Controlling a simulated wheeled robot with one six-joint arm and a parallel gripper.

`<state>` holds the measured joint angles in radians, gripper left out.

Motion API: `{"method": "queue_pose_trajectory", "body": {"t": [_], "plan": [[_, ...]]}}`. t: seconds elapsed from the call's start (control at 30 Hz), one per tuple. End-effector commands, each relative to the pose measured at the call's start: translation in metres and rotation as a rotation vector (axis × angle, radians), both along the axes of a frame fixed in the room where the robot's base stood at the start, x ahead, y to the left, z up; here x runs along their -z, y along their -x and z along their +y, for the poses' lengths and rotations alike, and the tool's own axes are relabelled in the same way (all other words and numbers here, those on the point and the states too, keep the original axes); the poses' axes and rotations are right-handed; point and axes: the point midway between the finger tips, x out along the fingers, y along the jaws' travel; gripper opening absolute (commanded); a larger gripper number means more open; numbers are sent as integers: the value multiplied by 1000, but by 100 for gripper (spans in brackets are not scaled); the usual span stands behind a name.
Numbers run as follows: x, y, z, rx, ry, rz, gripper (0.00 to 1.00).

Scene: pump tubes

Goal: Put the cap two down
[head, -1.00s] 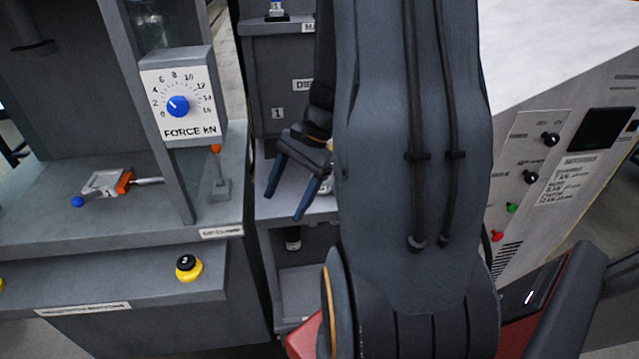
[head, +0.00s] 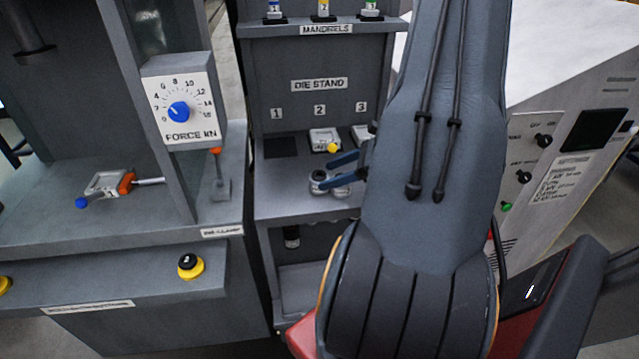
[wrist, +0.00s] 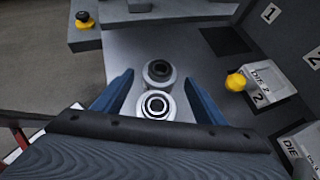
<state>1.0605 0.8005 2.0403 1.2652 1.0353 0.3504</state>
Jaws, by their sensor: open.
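Two round metal pieces stand close together on the die stand's shelf, and I cannot tell which is cap two. In the wrist view, one piece has a dark top (wrist: 158,72) and the nearer one shows a white ring (wrist: 155,106). My gripper (wrist: 160,78) is open, with one blue finger on each side of the pieces, apart from them. In the head view, my blue fingers point left over the shelf, at the round metal pieces (head: 319,178), partly hiding them. No number shows on either piece.
Die 2 (head: 322,139), with a yellow knob, sits behind at slot 2; slot 1 (head: 280,146) is an empty dark square. Die 3 (head: 361,135) is partly hidden by my arm. Mandrels (head: 323,10) stand on the upper shelf. The press (head: 110,215) is at left.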

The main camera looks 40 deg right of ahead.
Motion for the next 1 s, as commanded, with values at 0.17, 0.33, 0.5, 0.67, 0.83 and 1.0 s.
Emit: {"method": "queue_pose_trajectory", "body": {"t": [0.17,0.33,0.5,0.67,0.83,1.0], "plan": [[8,-16,15,-5,-3,2,65],[20,-29,23,-3,0,1,65],[23,-32,25,-2,1,0,65],[23,-32,24,-2,1,0,60],[23,-32,24,-2,1,0,31],[22,-32,24,-2,1,-1,7]]}}
